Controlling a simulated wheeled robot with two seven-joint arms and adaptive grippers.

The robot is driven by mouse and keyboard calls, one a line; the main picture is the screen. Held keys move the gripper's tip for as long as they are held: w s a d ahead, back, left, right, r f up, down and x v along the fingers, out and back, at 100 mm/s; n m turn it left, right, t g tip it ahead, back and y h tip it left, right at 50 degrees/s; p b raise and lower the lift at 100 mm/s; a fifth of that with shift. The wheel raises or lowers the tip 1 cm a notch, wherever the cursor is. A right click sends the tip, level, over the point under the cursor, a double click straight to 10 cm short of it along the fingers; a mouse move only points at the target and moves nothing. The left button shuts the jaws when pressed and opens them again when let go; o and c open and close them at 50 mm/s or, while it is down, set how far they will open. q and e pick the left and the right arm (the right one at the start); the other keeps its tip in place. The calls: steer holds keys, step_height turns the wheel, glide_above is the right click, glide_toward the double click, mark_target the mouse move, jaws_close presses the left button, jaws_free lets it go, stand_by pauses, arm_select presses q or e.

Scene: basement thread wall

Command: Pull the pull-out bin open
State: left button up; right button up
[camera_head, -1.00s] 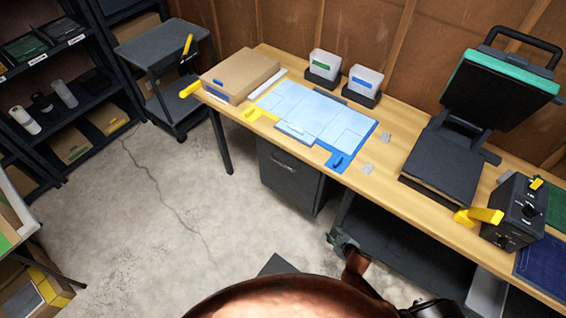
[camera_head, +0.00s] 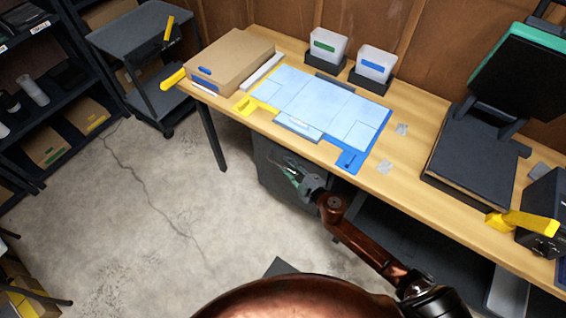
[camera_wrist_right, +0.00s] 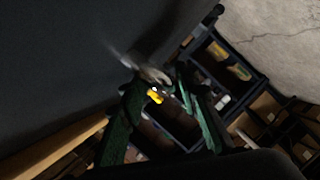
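The pull-out bin (camera_head: 268,180) is a dark grey unit under the workbench, and its front looks closed. My right gripper (camera_head: 287,170) is in front of it and hides its handle and part of its front in the head view. In the right wrist view the dark bin front (camera_wrist_right: 60,60) fills the upper left, with a pale metal handle (camera_wrist_right: 150,73) just beyond the fingertips. The green-padded fingers of the right gripper (camera_wrist_right: 163,92) are spread apart with nothing held. Whether a fingertip touches the handle I cannot tell. My left gripper is not in view.
The wooden workbench (camera_head: 420,195) overhangs the bin, with a blue mat (camera_head: 349,160) and a cardboard box (camera_head: 235,60) on top. A dark cart (camera_head: 150,35) and shelving (camera_head: 45,120) stand at left. The concrete floor (camera_head: 150,220) left of the bin is clear.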

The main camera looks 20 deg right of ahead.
steer(key=shift+x, duration=0.95)
steer(key=shift+w+f, duration=0.1)
steer(key=shift+w, duration=0.2)
steer(key=c, duration=0.6)
jaws_close()
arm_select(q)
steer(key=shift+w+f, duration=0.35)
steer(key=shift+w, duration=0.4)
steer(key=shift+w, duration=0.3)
